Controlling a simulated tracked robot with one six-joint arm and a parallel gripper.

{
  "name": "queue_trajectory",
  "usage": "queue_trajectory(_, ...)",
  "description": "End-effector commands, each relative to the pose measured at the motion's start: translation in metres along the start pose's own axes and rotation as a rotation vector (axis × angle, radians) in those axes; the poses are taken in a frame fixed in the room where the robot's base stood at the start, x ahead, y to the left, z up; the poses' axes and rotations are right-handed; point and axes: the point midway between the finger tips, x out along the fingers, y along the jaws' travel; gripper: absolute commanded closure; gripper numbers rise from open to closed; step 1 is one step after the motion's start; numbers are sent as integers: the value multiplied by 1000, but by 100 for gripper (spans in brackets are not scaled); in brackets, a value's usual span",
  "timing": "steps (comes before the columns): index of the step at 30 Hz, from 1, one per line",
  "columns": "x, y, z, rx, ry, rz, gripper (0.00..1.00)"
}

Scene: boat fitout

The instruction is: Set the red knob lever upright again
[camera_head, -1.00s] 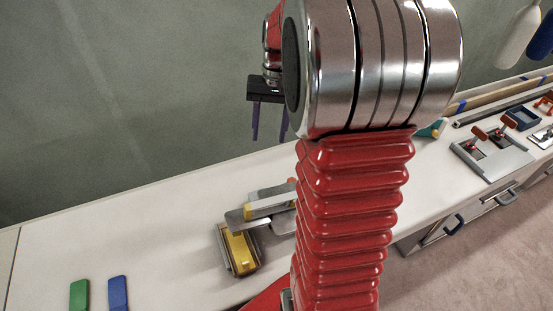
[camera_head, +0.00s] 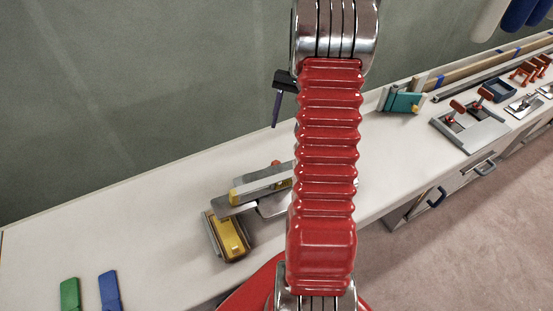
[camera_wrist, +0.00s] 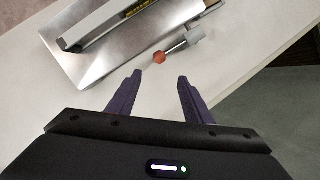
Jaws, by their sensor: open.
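The red knob (camera_wrist: 159,58) sits on the end of a short metal rod, which runs to a grey block (camera_wrist: 195,36) beside a metal plate in the wrist view. The rod looks tipped over, not upright. In the head view the knob (camera_head: 276,163) is a small spot behind the plate's bar. My gripper (camera_wrist: 160,82) is open and empty. In the wrist view the knob appears just beyond and between its fingertips, with a gap. In the head view my gripper (camera_head: 277,108) is above the bench, partly hidden by my arm.
The metal plate (camera_wrist: 98,60) carries a long pale bar (camera_head: 262,186) with a yellow end. A yellow block (camera_head: 231,238) stands in front. Green (camera_head: 70,294) and blue (camera_head: 109,290) pieces lie left. A grey plate with red-handled parts (camera_head: 470,130) lies right. The bench's back left is clear.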

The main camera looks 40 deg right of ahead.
Motion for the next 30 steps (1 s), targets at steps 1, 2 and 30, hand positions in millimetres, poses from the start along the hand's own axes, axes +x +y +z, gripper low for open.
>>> queue_trajectory(1, 0, 0, 0, 0, 0, 0, 54)
queue_trajectory(2, 0, 0, 0, 0, 0, 0, 54)
queue_trajectory(30, 116, 0, 1, 0, -2, 1, 54)
